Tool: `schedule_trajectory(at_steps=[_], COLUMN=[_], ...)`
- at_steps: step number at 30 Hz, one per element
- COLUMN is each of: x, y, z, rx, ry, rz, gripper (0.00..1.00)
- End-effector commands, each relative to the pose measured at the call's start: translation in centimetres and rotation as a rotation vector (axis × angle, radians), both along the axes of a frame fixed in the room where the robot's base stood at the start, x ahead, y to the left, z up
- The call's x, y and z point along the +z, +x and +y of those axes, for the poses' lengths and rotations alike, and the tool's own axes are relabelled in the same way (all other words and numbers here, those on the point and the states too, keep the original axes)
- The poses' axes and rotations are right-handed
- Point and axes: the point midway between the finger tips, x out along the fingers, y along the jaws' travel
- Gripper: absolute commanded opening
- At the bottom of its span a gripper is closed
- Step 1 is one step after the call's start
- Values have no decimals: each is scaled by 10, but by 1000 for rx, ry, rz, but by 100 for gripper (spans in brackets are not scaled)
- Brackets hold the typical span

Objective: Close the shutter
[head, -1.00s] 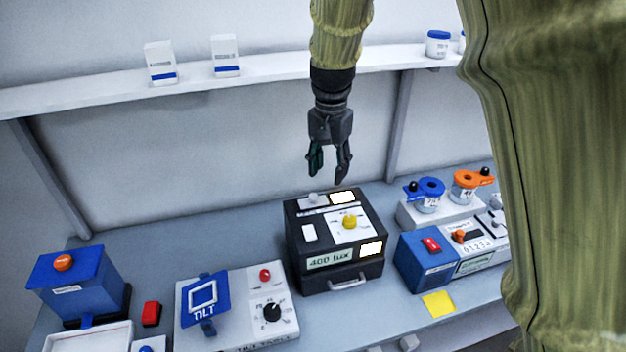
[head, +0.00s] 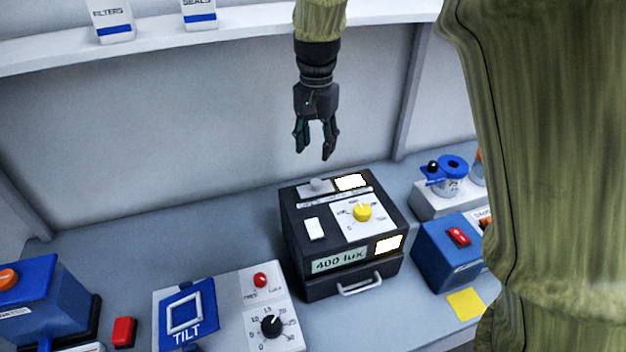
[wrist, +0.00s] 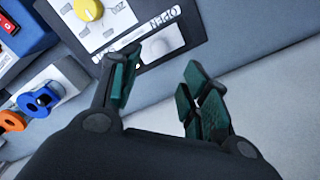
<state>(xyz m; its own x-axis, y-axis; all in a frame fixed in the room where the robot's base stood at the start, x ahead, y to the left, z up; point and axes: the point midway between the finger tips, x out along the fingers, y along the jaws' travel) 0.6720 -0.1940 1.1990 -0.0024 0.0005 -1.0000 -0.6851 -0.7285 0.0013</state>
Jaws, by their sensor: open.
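The black light box (head: 340,288) stands on the bench with a "400 lux" display (head: 339,261), a yellow dial (head: 362,212) and two bright lit windows. My gripper (head: 314,153) is open and empty, pointing down above and behind the box's back edge, apart from the knob. The wrist view shows its fingers (wrist: 160,78) spread.
A tilt table (head: 225,310) and a blue box with an orange knob (head: 42,303) stand left. A blue unit with a red switch (head: 446,252) and a stand with a blue-lidded cup (head: 448,180) are right. A shelf (head: 240,30) runs along the wall behind my gripper.

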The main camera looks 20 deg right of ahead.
Motion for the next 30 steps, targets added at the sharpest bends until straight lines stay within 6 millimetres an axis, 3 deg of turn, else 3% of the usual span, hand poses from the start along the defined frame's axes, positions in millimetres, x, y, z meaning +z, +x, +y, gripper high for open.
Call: schedule_trajectory(at_steps=[5,21,30], x=[-10,-80,-103], y=[0,-1,0], z=[0,3,3], rx=[0,4,3], ry=[0,1,1], rz=[3,3,1], gripper=[46,46,46])
